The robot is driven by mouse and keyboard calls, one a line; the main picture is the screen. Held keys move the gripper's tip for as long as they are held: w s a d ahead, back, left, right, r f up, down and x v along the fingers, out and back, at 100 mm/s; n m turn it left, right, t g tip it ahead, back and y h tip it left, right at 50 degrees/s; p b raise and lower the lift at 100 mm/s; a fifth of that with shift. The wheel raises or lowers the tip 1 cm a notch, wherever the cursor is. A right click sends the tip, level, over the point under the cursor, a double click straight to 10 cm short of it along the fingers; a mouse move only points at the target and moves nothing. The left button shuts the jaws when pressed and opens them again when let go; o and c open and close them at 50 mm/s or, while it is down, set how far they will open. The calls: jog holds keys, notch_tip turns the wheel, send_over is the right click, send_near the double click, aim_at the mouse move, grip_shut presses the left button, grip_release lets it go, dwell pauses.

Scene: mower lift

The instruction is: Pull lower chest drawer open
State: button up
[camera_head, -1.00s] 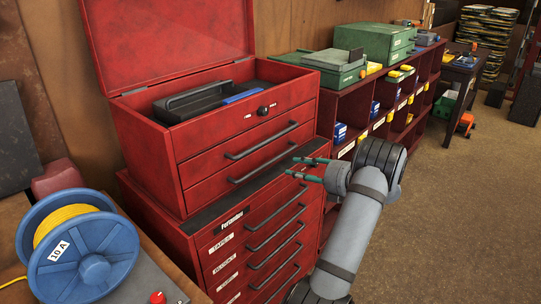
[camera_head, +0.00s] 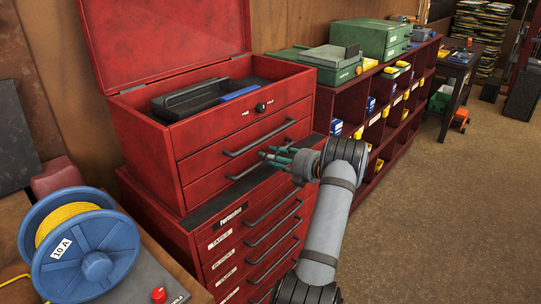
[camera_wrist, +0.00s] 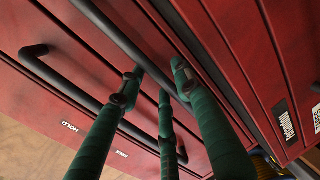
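The red tool chest (camera_head: 143,148) stands with its lid open, and its two drawers look shut. The lower chest drawer (camera_head: 206,190) has a long black bar handle (camera_head: 243,171), which also shows in the wrist view (camera_wrist: 108,32). My gripper (camera_head: 267,157) has green fingers that reach the right part of this handle. In the wrist view my gripper (camera_wrist: 155,82) has fingertips on both sides of the lower bar, spread wider than the bar. I cannot tell whether they touch it. The upper drawer handle (camera_wrist: 75,92) lies beside the fingers.
A red cabinet (camera_head: 207,238) with several labelled drawers stands under the chest. A blue cable reel (camera_head: 85,255) is at front left. Red shelving (camera_head: 345,105) runs behind my arm.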

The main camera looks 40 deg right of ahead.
jog(key=shift+w+f, duration=0.1)
jog(key=shift+w, duration=0.25)
jog(key=shift+c, duration=0.2)
jog(key=c, duration=0.7)
grip_shut()
